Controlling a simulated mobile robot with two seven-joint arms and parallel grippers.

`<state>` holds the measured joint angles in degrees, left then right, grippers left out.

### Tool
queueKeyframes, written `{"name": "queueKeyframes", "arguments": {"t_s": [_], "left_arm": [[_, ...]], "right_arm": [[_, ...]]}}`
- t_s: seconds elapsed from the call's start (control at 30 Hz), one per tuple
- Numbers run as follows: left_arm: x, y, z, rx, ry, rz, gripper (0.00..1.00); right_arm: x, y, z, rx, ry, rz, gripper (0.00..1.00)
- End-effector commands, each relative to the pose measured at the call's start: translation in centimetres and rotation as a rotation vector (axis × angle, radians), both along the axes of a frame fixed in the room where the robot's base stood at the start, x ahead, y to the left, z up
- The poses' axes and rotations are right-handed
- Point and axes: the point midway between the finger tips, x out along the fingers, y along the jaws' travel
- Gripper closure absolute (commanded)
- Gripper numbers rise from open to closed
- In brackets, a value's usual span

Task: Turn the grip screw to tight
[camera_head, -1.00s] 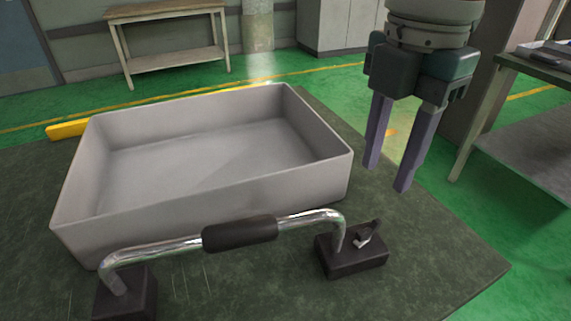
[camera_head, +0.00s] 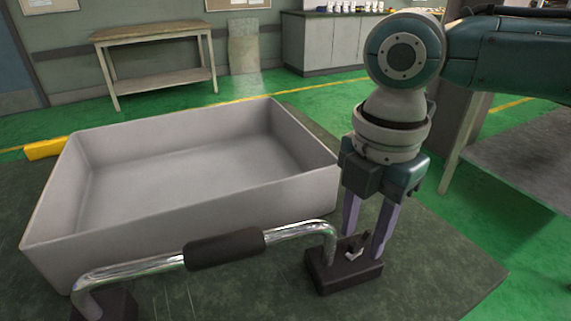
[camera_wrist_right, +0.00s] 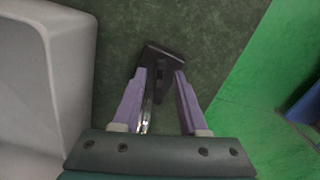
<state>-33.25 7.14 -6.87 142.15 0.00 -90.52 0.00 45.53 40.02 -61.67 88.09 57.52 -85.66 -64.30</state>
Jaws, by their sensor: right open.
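A chrome bar (camera_head: 297,231) with a black sleeve (camera_head: 224,248) stands on two dark blocks. The right block (camera_head: 345,275) carries a small dark and silver piece on top, apparently the grip screw (camera_head: 352,247); its exact turn position is too small to tell. My right gripper (camera_head: 362,242) points down over this block, open, its two purple fingers on either side of the screw. In the right wrist view the dark block (camera_wrist_right: 155,55) lies between and beyond the fingertips (camera_wrist_right: 160,75). Contact with the screw cannot be told. My left gripper is not in view.
A large grey open tray (camera_head: 130,228) stands behind and left of the bar on the dark green table top (camera_head: 440,265). The table is clear right of the block. A wooden bench (camera_head: 155,35) stands at the back.

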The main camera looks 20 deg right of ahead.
Motion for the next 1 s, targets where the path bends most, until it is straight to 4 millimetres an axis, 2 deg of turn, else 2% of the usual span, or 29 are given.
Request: {"name": "queueKeyframes", "arguments": {"t_s": [0.07,0.4,0.83,1.0], "left_arm": [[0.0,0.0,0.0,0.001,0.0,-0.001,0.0],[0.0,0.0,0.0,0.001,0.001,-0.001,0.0],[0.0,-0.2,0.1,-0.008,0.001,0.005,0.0],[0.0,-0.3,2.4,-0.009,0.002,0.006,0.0]], "right_arm": [[0.0,0.0,0.0,0.0,0.0,0.0,0.63],[0.0,0.0,0.0,0.0,0.001,0.0,1.0],[0.0,0.0,0.1,0.0,0.001,-0.002,1.0],[-0.1,0.1,0.8,0.002,0.006,-0.092,1.0]]}}
